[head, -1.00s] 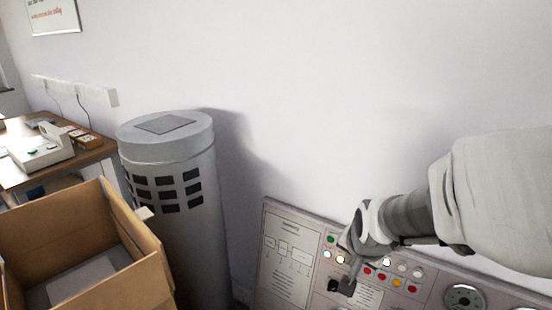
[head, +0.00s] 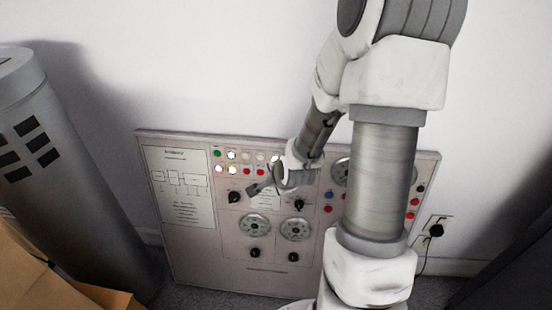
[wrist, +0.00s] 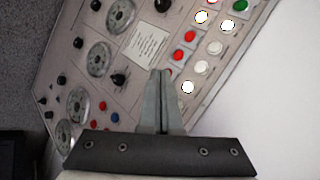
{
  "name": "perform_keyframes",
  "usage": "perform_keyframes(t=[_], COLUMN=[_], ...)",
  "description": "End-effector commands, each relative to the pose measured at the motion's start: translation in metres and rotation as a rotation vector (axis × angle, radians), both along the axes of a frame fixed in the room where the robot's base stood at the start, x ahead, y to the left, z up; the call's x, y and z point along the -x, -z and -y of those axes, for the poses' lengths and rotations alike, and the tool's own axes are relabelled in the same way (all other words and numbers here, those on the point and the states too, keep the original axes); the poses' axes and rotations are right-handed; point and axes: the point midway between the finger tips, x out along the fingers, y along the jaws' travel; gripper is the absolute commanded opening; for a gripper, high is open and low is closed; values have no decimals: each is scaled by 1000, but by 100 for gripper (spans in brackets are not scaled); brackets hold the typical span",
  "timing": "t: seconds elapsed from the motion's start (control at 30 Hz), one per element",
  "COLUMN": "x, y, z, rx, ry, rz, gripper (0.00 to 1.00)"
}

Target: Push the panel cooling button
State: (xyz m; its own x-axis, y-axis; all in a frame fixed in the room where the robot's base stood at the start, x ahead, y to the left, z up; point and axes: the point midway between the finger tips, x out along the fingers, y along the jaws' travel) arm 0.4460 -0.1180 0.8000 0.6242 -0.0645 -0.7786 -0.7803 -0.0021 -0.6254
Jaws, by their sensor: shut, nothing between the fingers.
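The control panel (head: 180,240) stands on the floor against the wall, and it also fills the left of the wrist view (wrist: 140,80). I cannot read which one is the cooling button. My gripper (head: 254,190) is in front of the panel, close to a black knob and below the button rows. In the wrist view my gripper (wrist: 161,75) is shut and empty, its fingertips over the panel near a red button (wrist: 177,55). My arm hides part of the panel's right half.
A grey cylinder (head: 70,190) with dark vents stands left of the panel. A cardboard box (head: 30,275) is at the lower left. A wall socket with a black plug (head: 435,230) is at the right. The white wall above the panel is bare.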

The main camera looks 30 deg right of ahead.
Motion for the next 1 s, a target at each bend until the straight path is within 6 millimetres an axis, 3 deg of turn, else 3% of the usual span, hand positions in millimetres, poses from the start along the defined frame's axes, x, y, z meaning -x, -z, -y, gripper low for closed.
perform_keyframes(t=[0.33,0.8,1.0], x=[-6,-56,-68], y=[2,14,17], z=[4,38,46], rx=[1,1,1], ry=[-1,-1,-2], rz=[0,0,-1], gripper=[0,0,0])
